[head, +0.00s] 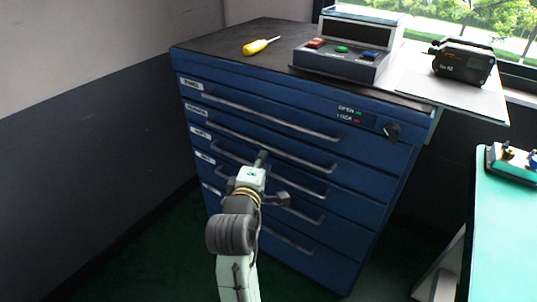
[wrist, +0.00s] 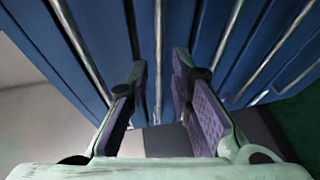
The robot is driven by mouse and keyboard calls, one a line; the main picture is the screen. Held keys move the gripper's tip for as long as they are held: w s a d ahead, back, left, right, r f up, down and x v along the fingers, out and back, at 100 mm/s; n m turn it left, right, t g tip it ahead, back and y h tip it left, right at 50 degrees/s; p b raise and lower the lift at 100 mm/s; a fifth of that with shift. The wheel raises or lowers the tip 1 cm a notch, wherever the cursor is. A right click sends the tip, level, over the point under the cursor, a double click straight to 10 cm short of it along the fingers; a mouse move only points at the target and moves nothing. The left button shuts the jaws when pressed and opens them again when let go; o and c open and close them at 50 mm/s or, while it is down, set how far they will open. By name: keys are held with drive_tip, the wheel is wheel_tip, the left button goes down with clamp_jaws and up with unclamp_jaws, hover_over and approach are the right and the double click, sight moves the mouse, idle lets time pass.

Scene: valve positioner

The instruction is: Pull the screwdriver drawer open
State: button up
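A blue drawer cabinet (head: 345,215) has several drawers with long bar handles, all shut. Small white labels (head: 194,85) sit at the drawers' left ends, too small to read, so I cannot tell which is the screwdriver drawer. My gripper (head: 262,158) is at the cabinet front, near the second and third handles from the top. In the wrist view my gripper (wrist: 159,66) is open, with one purple-padded finger on each side of a handle bar (wrist: 157,35). I see a gap at both sides of the bar. The arm hides part of the lower drawers.
A yellow screwdriver (head: 257,46) lies on the cabinet top beside a grey button box (head: 342,62). A knob (head: 391,131) sits beside OPEN/LOCK lights on the top right front. A dark device (head: 463,62) stands at right, and a green-topped table (head: 506,235) lies lower right.

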sight(267, 148)
drive_tip(key=x, duration=0.9)
drive_tip(key=shift+c, duration=0.6)
clamp_jaws()
